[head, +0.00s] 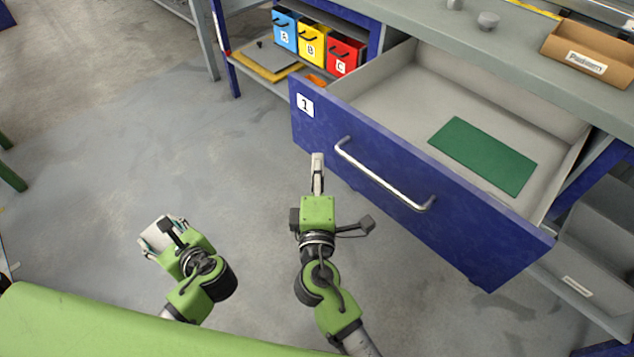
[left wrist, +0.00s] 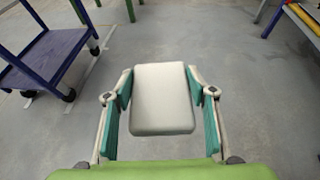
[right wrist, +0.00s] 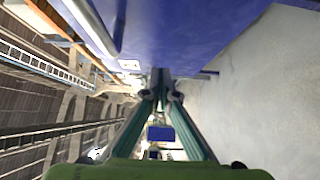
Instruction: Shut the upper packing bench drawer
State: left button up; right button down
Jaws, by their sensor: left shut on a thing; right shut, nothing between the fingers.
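The upper drawer (head: 420,185) of the packing bench (head: 440,35) stands pulled out, with a blue front, a "1" label and a silver bar handle (head: 380,178). A flat green sheet (head: 483,156) lies inside it. My right gripper (head: 317,160) is shut and empty, close to the drawer front, left of the handle; any contact is unclear. In the right wrist view the blue front (right wrist: 200,30) fills the top and the handle (right wrist: 95,25) is at upper left. My left gripper (head: 160,232) is shut on a white block (left wrist: 163,98), away from the bench over the floor.
A cardboard box (head: 585,55) stands on the bench top. Grey bins (head: 590,245) sit below right. A blue cart (left wrist: 50,55) shows in the left wrist view. The floor (head: 130,130) at left is clear.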

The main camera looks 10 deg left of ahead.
aim_at(331, 144)
pick_arm(q)
jog(key=shift+r, duration=0.35)
pick_arm(e)
jog(key=shift+w+d, duration=1.1)
jog(key=shift+w, duration=0.25)
jog(key=shift+d, duration=0.15)
